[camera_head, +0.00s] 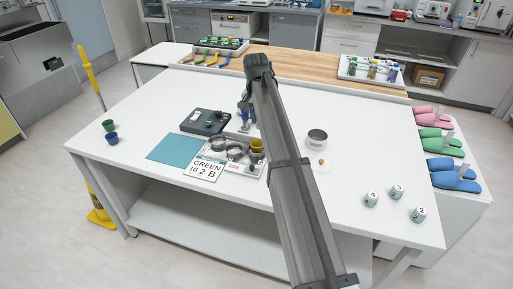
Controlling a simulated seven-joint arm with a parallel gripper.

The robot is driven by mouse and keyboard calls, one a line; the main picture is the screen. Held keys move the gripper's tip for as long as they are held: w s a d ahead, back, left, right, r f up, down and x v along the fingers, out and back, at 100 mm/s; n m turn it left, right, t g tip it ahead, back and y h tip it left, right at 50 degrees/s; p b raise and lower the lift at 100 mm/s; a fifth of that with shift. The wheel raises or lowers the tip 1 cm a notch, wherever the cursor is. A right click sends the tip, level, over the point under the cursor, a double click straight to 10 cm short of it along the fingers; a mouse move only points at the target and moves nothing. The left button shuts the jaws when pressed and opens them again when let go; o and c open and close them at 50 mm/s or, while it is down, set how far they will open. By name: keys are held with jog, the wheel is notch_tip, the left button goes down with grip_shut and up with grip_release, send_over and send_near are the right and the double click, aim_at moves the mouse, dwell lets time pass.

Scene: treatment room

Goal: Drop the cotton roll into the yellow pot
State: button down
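The yellow pot (257,146) stands at the right end of a tray on the white table, partly hidden by my arm. My gripper (245,126) points down over the table, just behind and left of the yellow pot and apart from it. Its fingers are small and dark, and I cannot tell whether they are open or shut or hold anything. I cannot clearly pick out the cotton roll. A small pale item with a tan spot (321,162) lies right of my arm, too small to identify.
Metal rings (235,151) sit on the tray left of the yellow pot, behind a printed card (203,169). A dark device (205,122), teal mat (174,148), green pot (108,125), blue pot (112,138), steel bowl (317,138) and numbered white cups (397,191) stand around.

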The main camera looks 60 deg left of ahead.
jog(key=shift+f, duration=2.15)
jog(key=c, duration=0.9)
grip_release()
jog(key=shift+o, duration=0.2)
jog(key=shift+r, duration=0.1)
notch_tip(320, 180, up, 14)
jog(key=s+d, duration=0.1)
jog(key=shift+s+d+f, duration=0.25)
jog(key=shift+w, duration=0.1)
